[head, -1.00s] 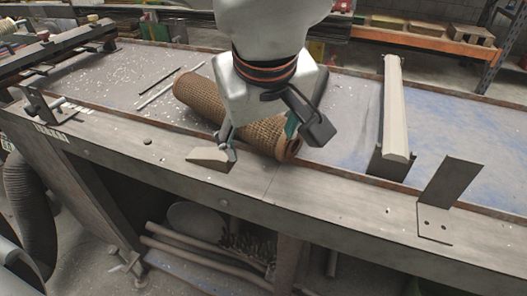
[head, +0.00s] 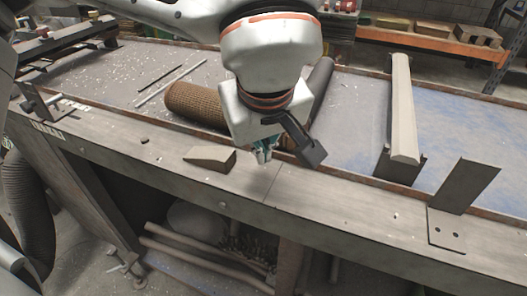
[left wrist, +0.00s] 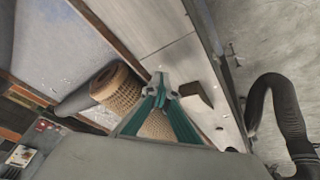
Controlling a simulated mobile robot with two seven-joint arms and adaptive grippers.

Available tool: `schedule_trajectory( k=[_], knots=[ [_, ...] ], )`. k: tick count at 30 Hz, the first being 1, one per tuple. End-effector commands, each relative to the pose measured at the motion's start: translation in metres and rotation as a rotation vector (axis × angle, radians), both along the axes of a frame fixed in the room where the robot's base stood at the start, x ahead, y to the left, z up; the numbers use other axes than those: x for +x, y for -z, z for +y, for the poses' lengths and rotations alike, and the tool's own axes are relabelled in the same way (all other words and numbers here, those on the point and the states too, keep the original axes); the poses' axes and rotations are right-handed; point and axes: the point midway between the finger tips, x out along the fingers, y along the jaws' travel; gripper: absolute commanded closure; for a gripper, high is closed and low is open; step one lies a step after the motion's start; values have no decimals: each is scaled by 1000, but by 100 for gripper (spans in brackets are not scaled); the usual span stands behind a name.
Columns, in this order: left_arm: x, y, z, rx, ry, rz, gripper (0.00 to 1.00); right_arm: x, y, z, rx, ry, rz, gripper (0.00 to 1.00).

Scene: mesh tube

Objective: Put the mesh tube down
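The mesh tube (head: 196,103) is a brown woven cylinder lying on the grey table bed (head: 110,75). In the head view its right end is hidden behind my left gripper (head: 264,154). In the left wrist view the round end of the mesh tube (left wrist: 113,82) shows left of the fingers, and more of its weave shows between them, beyond the gripper. My left gripper's teal fingers (left wrist: 161,90) have their tips close together with nothing between them. They are in front of the tube, over the front rail, apart from it. My right gripper is not in view.
A dark grey tube (head: 322,78) lies behind my gripper. A grey wedge (head: 209,156) sits on the front rail (head: 330,203). A long pale bar (head: 402,110) stands to the right, and an upright bent plate (head: 463,185) is near the front right. Thin rods lie at the left.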

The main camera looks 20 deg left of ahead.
Motion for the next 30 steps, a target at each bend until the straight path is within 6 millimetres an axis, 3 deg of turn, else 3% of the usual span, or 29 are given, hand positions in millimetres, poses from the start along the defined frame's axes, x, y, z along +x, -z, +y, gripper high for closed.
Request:
schedule_trajectory(
  k=[4, 11, 23, 30],
  knots=[
    [0, 0, 0, 0, 0, 0, 99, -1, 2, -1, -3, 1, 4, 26],
    [0, 0, 0, 0, 0, 0, 39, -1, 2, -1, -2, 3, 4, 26],
    [-1, -3, -1, -1, 1, -2, 37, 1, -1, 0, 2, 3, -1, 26],
    [-11, -31, -5, 0, 0, -9, 37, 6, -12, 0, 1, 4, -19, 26]
  ],
)
